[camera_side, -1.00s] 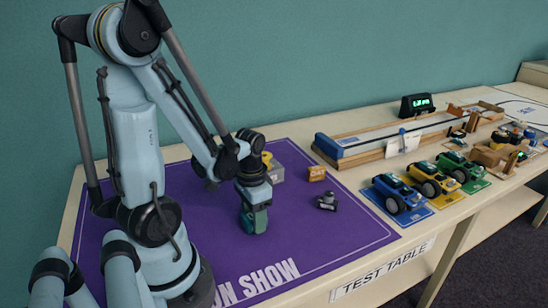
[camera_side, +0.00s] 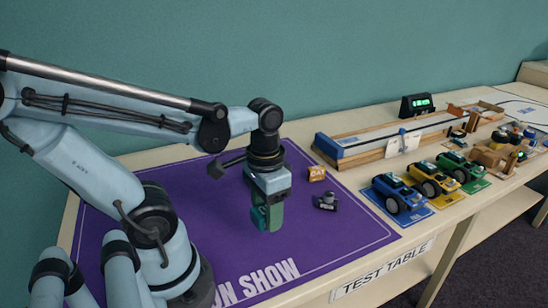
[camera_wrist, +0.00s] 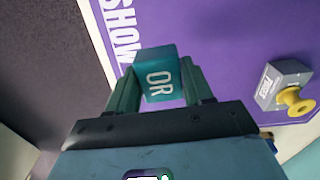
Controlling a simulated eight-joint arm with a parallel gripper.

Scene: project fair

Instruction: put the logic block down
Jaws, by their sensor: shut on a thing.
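The logic block (camera_wrist: 160,74) is teal with white "OR" lettering and sits between my two fingers in the wrist view. My gripper (camera_wrist: 157,88) is shut on it. In the side view my gripper (camera_side: 267,216) points down over the middle of the purple mat (camera_side: 335,237). There the fingers hide most of the block, and a bit of teal shows at their left. I cannot tell whether the block touches the mat.
A grey block (camera_wrist: 284,80) with a yellow knob lies right of my gripper in the wrist view. A tan block (camera_side: 317,173) and a small dark part (camera_side: 326,201) lie to its right in the side view. Toy cars (camera_side: 400,193) stand farther right. The mat's front is clear.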

